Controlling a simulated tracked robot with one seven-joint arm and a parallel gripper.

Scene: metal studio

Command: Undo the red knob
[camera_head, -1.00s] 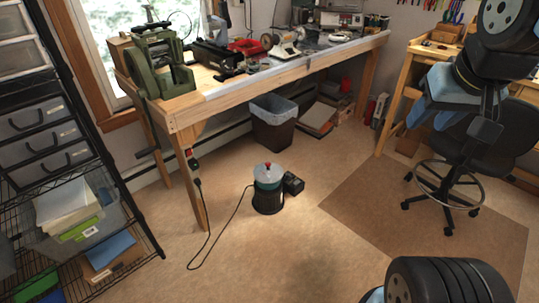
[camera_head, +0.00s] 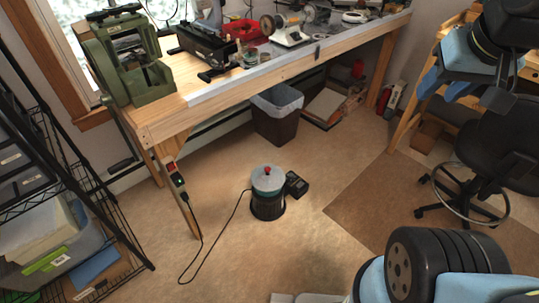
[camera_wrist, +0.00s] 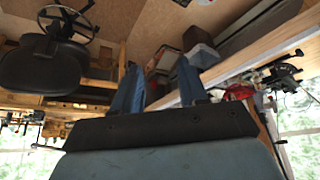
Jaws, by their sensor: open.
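A small red knob (camera_head: 267,170) sits on the grey lid of a round canister (camera_head: 268,194) with a dark base. The canister stands upright on the floor in front of the workbench. My gripper (camera_head: 440,88) is at the upper right in the head view, raised and well apart from the knob. Its two blue fingers also show in the wrist view (camera_wrist: 158,72), spread with nothing between them. The knob is not visible in the wrist view.
A black box (camera_head: 296,184) touches or nearly touches the canister's right side. A black cord runs from the canister to a power strip (camera_head: 175,175) on the workbench leg. A wire shelf (camera_head: 85,240) stands left, a stool (camera_head: 490,160) right. Floor around the canister is mostly clear.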

